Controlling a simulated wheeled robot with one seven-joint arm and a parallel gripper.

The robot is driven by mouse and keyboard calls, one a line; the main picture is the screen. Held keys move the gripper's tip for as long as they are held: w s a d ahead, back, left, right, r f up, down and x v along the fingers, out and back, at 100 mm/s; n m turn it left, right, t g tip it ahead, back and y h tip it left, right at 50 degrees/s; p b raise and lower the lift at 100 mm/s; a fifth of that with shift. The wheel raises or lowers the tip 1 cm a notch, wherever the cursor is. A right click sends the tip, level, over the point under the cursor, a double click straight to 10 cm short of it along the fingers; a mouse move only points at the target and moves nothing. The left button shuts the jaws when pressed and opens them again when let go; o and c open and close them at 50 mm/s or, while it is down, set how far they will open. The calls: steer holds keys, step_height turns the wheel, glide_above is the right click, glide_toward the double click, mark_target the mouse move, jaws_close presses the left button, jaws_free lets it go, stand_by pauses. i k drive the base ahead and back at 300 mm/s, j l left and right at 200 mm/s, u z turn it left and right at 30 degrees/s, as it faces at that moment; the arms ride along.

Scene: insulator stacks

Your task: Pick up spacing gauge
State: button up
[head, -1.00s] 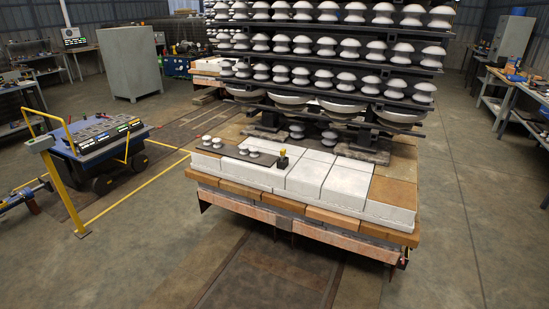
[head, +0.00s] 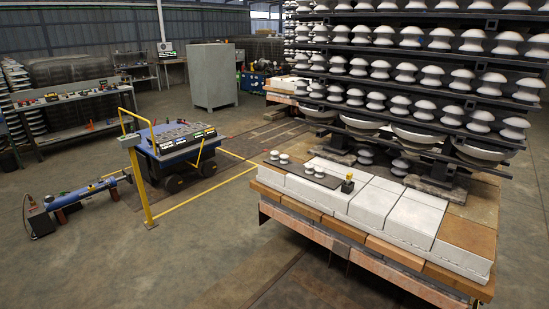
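A small black piece with a yellow top (head: 348,183) stands upright on the white blocks at the near end of the insulator stack. It may be the spacing gauge, but it is too small to be sure. It stands beside a dark flat plate (head: 325,180) that carries a few white insulators (head: 284,159). My gripper is not in view.
The block-topped kiln car (head: 400,218) stands at the right under shelves of insulators (head: 430,75). A blue cart (head: 178,152) with a yellow post and rail (head: 140,175) is at centre left. A blue cylinder (head: 90,190) lies left. The floor at front left is clear.

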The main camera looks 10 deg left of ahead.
mark_target(349, 177)
steer(key=i+j+u, duration=0.2)
steer(key=i, duration=0.85)
steer(key=i+u, duration=0.2)
steer(key=i, duration=0.9)
steer(key=i+l+u, duration=0.2)
steer(key=i, duration=0.85)
